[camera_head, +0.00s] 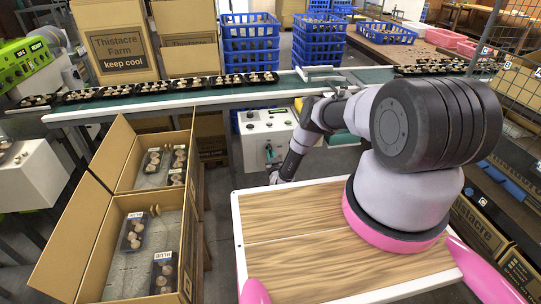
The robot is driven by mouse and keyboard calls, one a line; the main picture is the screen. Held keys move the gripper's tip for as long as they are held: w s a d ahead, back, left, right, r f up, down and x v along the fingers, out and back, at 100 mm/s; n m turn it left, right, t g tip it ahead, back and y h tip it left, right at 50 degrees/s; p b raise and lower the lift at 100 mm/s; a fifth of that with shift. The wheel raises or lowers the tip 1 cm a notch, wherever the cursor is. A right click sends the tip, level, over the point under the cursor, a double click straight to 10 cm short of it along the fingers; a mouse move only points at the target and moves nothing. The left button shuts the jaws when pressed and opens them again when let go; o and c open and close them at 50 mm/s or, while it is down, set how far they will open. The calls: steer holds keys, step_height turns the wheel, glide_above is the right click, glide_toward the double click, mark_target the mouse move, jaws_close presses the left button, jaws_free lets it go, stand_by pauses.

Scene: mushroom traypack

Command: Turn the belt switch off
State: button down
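A pale control box (267,122) with several small knobs or buttons on its face stands below the belt, near the middle of the view. Which of them is the belt switch, and how it is set, is too small to tell. The conveyor belt (205,92) runs across the back with a row of mushroom trays on its left part. My arm reaches left from its base, and my gripper (274,172) hangs low in front of the control box, below its knobs. My gripper's fingers are small and dark here, so their opening cannot be made out.
Open cardboard boxes (117,225) with mushroom packs stand at the left. My wooden base top (300,235) fills the front. Blue crates (250,45) are stacked behind the belt. A green machine (25,62) is at the far left. A wire mesh fence (515,60) stands at the right.

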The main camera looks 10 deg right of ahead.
steer(key=m, duration=0.7)
steer(key=shift+m, duration=3.7)
